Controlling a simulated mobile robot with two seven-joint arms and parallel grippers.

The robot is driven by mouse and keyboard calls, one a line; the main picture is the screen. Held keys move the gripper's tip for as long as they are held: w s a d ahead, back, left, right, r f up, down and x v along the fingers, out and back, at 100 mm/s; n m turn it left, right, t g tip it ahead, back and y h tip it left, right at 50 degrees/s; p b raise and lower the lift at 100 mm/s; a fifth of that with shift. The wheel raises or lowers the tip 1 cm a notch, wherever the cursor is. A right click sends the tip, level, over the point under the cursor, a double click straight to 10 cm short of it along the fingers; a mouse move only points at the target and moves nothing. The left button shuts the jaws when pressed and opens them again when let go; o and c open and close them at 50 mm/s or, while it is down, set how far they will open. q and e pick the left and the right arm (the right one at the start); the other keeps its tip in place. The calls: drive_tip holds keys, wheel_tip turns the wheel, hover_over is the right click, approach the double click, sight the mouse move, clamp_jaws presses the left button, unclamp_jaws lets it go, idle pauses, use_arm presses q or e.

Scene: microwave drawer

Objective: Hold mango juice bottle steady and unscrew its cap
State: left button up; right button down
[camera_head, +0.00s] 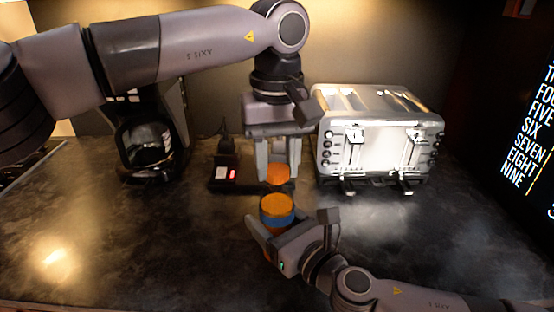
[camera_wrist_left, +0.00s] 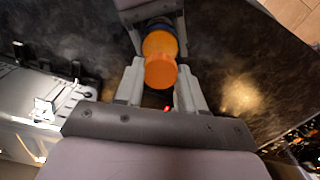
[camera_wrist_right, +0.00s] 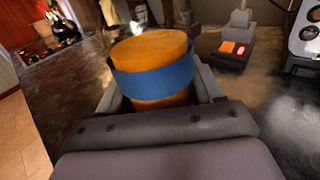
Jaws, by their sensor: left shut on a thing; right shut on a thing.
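The mango juice bottle (camera_head: 278,217) stands upright, orange with a blue band; it also shows large in the right wrist view (camera_wrist_right: 153,78). My right gripper (camera_head: 273,242) is shut on its body, with a finger at either side. The orange cap (camera_head: 278,174) is between the fingertips of my left gripper (camera_head: 278,168), which is shut on it and points down. In the head view a gap shows between the cap and the bottle's orange top. In the left wrist view the cap (camera_wrist_left: 160,73) overlaps the bottle (camera_wrist_left: 160,44). The bottle's lower part is hidden by my right gripper.
A silver toaster (camera_head: 375,135) stands right of my left gripper. A dark coffee maker (camera_head: 148,145) stands at the left. A small dark device with a red light (camera_head: 225,172) is just left of my left gripper. The dark counter (camera_head: 150,235) is clear at the front left.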

use_arm(q)
drive_tip(key=n, duration=0.6)
drive_tip(key=shift+n, duration=0.3)
drive_tip(key=n, duration=1.2)
drive_tip(key=shift+n, duration=0.3)
drive_tip(key=n, duration=0.4)
drive_tip(key=shift+n, duration=0.3)
drive_tip(key=n, duration=0.6)
drive_tip(key=shift+r, duration=0.1)
drive_tip(key=n, duration=1.7)
